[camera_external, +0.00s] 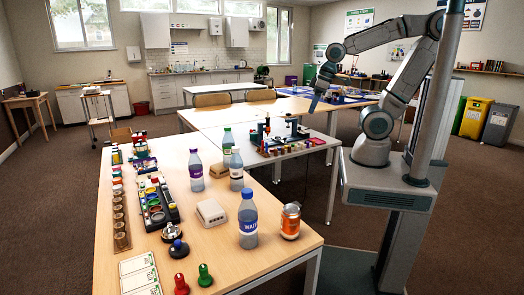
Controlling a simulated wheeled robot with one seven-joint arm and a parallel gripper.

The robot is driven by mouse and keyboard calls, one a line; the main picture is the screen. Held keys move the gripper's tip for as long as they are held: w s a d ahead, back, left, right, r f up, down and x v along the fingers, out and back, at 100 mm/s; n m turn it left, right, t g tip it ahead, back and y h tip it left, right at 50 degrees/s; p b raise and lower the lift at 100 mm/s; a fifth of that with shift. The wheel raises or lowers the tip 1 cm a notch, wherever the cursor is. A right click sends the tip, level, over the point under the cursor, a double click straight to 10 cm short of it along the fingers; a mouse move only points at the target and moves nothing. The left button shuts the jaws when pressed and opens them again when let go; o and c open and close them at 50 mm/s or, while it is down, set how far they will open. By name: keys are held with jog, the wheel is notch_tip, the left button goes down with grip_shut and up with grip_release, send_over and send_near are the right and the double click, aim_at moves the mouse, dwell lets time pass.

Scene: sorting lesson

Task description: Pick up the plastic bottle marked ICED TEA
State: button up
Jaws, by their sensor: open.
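Several plastic bottles stand upright on the near wooden table (205,250). The nearest bottle (248,222) has a blue cap and a dark label that seems to begin with WAT. My gripper (313,107) is open, small in view, and points down in the air, to the right of and well away from the bottles.
A pale box (211,212), a black tray of coloured parts (157,206), a row of brown cups (120,220) and red and green pawns (205,275) share the table. A cluttered white table (290,150) lies behind.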

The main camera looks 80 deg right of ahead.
jog(key=w+d+f+t+h+b, duration=0.1)
jog(key=w+d+f+t+b, duration=0.15)
jog(key=w+f+b, duration=0.55)
jog(key=n+t+y+b, duration=0.3)
jog(key=t+y+b, duration=0.3)
jog(key=t+b, duration=0.7)
send_over(236, 168)
jog(key=d+b, duration=0.2)
jog(key=d, duration=0.1)
jog(key=shift+g, duration=0.85)
jog(key=shift+s+d+f, duration=0.1)
jog(key=shift+s+f, duration=0.05)
jog(key=shift+f, duration=3.4)
jog(key=shift+s+d+f, duration=0.1)
jog(key=shift+s+f, duration=0.05)
jog(key=shift+f, duration=3.35)
grip_shut()
